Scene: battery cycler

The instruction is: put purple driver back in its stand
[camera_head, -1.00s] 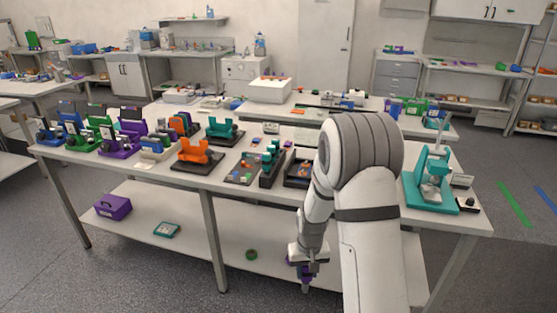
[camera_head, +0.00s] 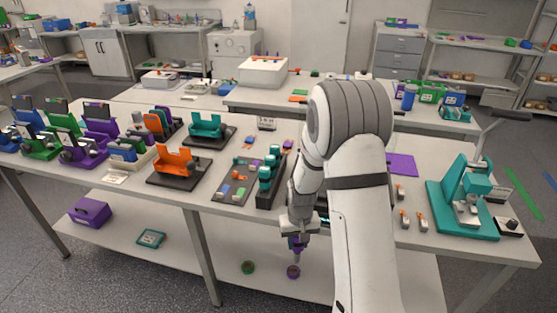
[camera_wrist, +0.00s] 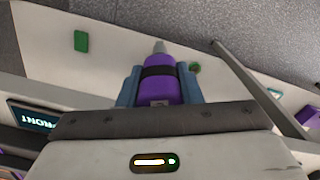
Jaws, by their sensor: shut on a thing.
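My gripper (camera_head: 297,240) is shut on the purple driver (camera_head: 297,245) and hangs in front of the workbench, above the lower shelf in the head view. In the wrist view, the purple driver (camera_wrist: 159,86) sits between the two blue-grey fingers, with a black band and a grey tip pointing away from me. I cannot tell which thing is the driver's stand; my arm hides part of the bench top.
The bench top (camera_head: 225,205) carries an orange cradle (camera_head: 175,163), a dark rack with teal pieces (camera_head: 265,183) and a teal press (camera_head: 465,200). A green ring (camera_head: 248,267), a teal tablet (camera_head: 151,238) and a purple box (camera_head: 89,212) are on the lower shelf.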

